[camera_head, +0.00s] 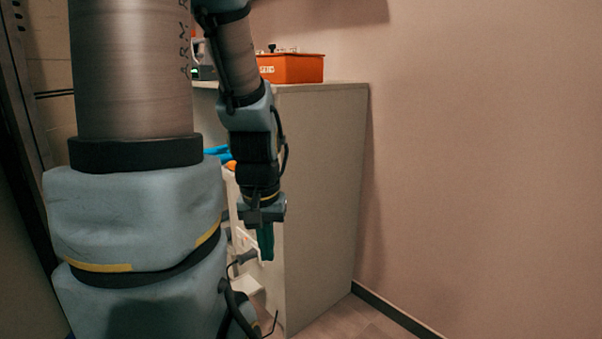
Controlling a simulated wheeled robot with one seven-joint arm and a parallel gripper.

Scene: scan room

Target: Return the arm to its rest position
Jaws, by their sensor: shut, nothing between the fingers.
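My arm fills the left and middle of the head view, with a thick upper link close to the camera and a thinner forearm behind it. The forearm hangs down, and my gripper (265,243) points at the floor at its lower end. The gripper is shut, with nothing seen between its fingers. It hangs in front of the pale cabinet's left edge; I cannot tell whether they touch. The near link hides much of the left side.
A pale cabinet (325,190) stands behind my forearm with an orange box (291,68) on top. Blue and orange items (217,152) show partly behind the arm. A bare wall (490,150) is at right, with a little floor (355,322) below.

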